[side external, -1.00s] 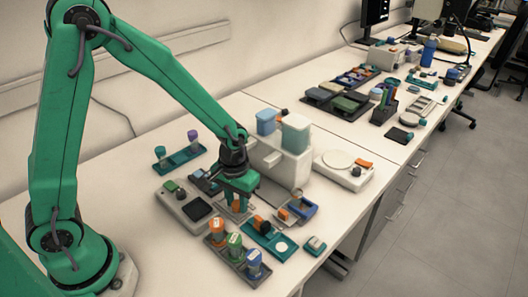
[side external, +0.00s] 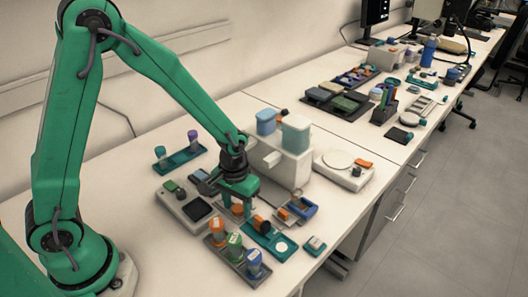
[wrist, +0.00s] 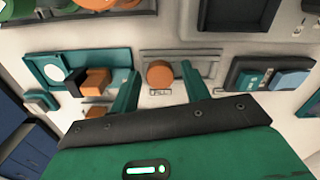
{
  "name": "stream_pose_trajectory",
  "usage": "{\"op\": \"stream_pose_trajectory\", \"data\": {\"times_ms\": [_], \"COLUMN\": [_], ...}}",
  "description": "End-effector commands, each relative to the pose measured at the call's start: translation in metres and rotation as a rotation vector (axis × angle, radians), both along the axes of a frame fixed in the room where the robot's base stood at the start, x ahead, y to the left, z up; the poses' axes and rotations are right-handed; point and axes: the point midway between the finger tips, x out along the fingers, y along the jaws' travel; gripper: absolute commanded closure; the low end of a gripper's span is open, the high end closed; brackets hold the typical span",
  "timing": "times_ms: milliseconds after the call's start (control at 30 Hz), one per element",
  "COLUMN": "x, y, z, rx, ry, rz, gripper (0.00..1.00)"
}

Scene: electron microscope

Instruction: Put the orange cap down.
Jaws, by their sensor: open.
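The orange cap (wrist: 160,75) shows as a round orange disc at a grey holder (wrist: 205,53) in the wrist view. In the side view the orange cap (side external: 237,209) is partly hidden below my gripper (side external: 236,203). I cannot tell how far the fingertips are above the cap.
A teal tray (side external: 257,239) with an orange part stands right of my gripper. A rack (side external: 222,254) of orange, green and blue capped vials stands in front. A white machine (side external: 290,165) stands behind. A grey device (side external: 186,207) lies left.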

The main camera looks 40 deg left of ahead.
Motion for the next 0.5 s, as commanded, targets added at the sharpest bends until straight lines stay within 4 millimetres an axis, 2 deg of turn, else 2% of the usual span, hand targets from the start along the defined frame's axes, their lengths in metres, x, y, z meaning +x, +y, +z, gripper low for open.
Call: {"op": "stream_pose_trajectory", "data": {"times_ms": [267,500], "x": [0.001,0.001], "y": [-0.001,-0.001], "z": [0.013,0.041], "rx": [0.0,-0.001], "ry": [-0.003,-0.005], "rz": [-0.003,-0.002], "gripper": [0.5,0.5]}}
